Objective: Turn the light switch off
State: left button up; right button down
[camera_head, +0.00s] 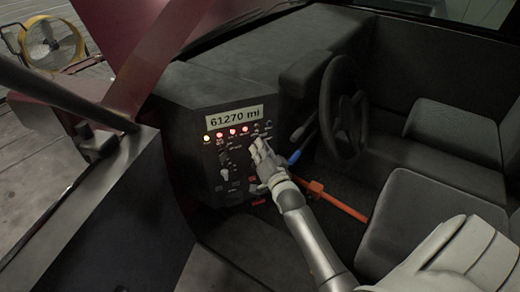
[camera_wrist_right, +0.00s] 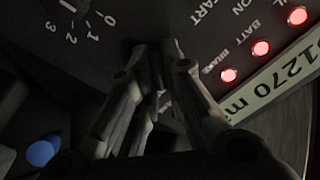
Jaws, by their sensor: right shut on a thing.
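The dark control panel (camera_head: 216,170) stands left of the steering wheel, with small toggles and knobs on its face. My right gripper (camera_head: 258,146) reaches to the panel's upper right part, just below the row of lights. In the right wrist view my right gripper (camera_wrist_right: 156,58) has its fingers close together at the panel face. It is shut on a small control there, which the fingers hide, so I cannot read its label or its position. My left gripper is not in view.
Red and amber warning lights (camera_head: 233,130) glow under the mileage display (camera_head: 234,116). A numbered dial (camera_wrist_right: 68,8) is near the fingers. The steering wheel (camera_head: 326,105), a blue-tipped lever (camera_head: 294,157), an orange-red lever (camera_head: 340,205) and seats (camera_head: 425,225) stand to the right.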

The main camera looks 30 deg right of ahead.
jog(key=shift+r+n, duration=0.1)
jog(key=shift+n, duration=0.2)
jog(key=shift+w+a+r+n+p, duration=0.1)
jog(key=shift+n+p, duration=0.55)
jog(key=shift+n, duration=1.15)
jog(key=shift+a+n+p, duration=0.1)
jog(key=shift+n+p, duration=0.5)
jog(key=shift+n, duration=1.2)
jog(key=c, duration=1.6)
grip_release()
jog(key=shift+o, duration=0.4)
